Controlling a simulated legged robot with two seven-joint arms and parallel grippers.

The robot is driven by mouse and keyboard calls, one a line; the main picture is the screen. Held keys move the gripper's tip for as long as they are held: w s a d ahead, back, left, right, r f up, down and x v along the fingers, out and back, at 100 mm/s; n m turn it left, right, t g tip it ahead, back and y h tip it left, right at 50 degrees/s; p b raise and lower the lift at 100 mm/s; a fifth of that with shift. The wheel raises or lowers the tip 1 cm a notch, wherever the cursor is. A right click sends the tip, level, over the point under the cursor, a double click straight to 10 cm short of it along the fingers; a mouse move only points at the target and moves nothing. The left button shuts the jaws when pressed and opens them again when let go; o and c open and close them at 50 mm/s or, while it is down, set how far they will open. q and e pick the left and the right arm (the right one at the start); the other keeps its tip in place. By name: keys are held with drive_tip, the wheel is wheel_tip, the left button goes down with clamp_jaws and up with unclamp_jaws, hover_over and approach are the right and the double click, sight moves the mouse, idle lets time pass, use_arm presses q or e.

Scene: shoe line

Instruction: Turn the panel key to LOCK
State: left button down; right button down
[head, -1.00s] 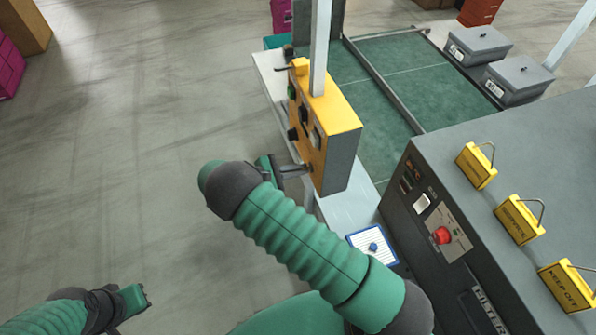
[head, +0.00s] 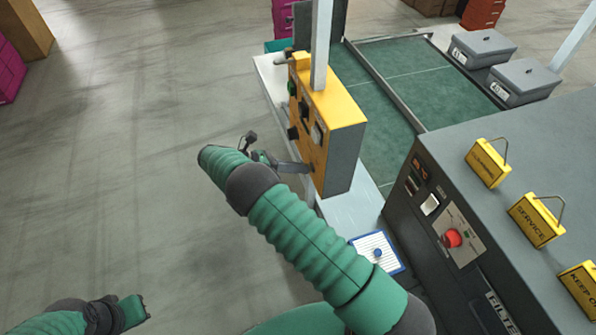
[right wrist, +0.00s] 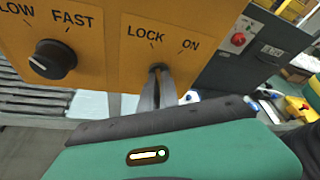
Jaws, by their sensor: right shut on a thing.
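The yellow panel box (head: 340,108) stands on a post at the line's edge. In the right wrist view its orange-yellow face (right wrist: 105,25) carries a key switch (right wrist: 157,69) below the words LOCK and ON. My right gripper's (right wrist: 158,90) fingers reach up to the switch and are shut on the key, which they mostly hide. I cannot tell which mark the key points to. In the head view the right gripper (head: 306,168) meets the lower part of the panel face. My left gripper (head: 134,310) is low at the left, away from the panel; its jaws are unclear.
A black speed knob (right wrist: 52,60) sits left of the key switch. A grey machine with a red button (head: 452,238) and yellow tags (head: 488,163) stands at the right. A blue-edged card (head: 392,262) lies below the panel.

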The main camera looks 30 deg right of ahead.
drive_tip(key=shift+w+f+n+g+b, duration=0.1)
drive_tip(key=shift+n+g+b, duration=0.2)
drive_tip(key=shift+n+b, duration=0.1)
idle(0.3)
drive_tip(key=c, duration=1.6)
unclamp_jaws()
drive_tip(key=shift+w+d, duration=0.1)
